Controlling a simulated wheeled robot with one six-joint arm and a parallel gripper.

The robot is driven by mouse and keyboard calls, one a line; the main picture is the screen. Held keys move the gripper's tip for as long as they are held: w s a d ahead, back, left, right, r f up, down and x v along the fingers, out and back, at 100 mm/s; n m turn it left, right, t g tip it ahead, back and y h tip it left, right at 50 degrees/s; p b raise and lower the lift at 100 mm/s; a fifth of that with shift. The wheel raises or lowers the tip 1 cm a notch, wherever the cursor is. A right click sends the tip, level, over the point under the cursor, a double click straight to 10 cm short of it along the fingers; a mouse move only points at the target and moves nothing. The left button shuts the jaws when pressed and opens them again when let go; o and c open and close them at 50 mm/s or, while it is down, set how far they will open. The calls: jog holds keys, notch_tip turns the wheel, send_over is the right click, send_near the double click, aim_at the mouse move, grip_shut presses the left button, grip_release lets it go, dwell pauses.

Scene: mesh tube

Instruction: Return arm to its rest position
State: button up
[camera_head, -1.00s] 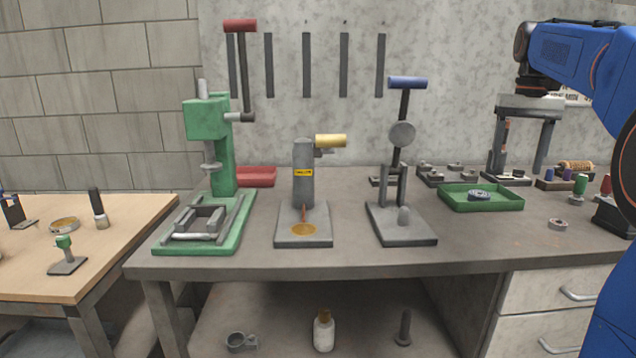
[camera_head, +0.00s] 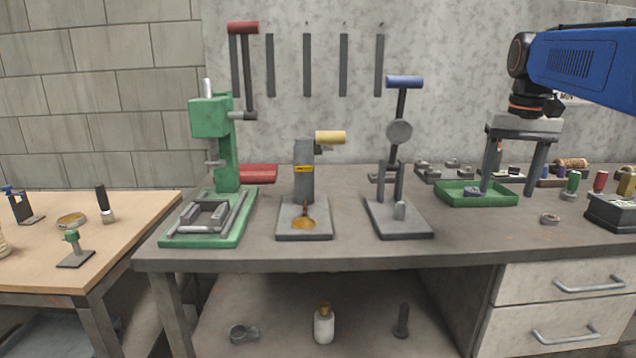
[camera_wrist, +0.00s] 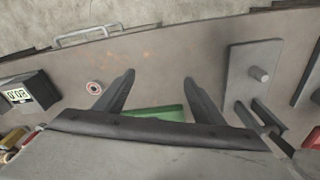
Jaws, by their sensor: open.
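My gripper (camera_head: 508,190) hangs from the blue arm at the right of the head view, fingers pointing down and spread apart, with nothing between them. In that view it appears over the green tray (camera_head: 450,198), which holds a small dark coil (camera_head: 472,191). In the wrist view both fingers of my gripper (camera_wrist: 158,90) show apart and empty. Part of the green tray (camera_wrist: 155,112) shows between and behind them, the rest hidden by the gripper body. How high the fingertips are above the tray I cannot tell.
The grey bench carries a green press (camera_head: 213,140), a yellow-handled press (camera_head: 304,175) and a blue-handled press (camera_head: 400,160). A wooden table (camera_head: 130,215) stands left. Bare bench lies in front of the tray.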

jog(key=s+a+f+n+t, duration=0.1)
jog(key=s+a+f, duration=0.5)
jog(key=s+f, duration=0.6)
jog(key=s+a+f+n+t, duration=0.2)
jog(key=s+a+f, duration=0.3)
jog(key=s+f, duration=0.7)
jog(key=shift+s+a+f+t, duration=0.2)
jog(key=shift+a+f+t, duration=0.2)
jog(key=shift+f, duration=0.2)
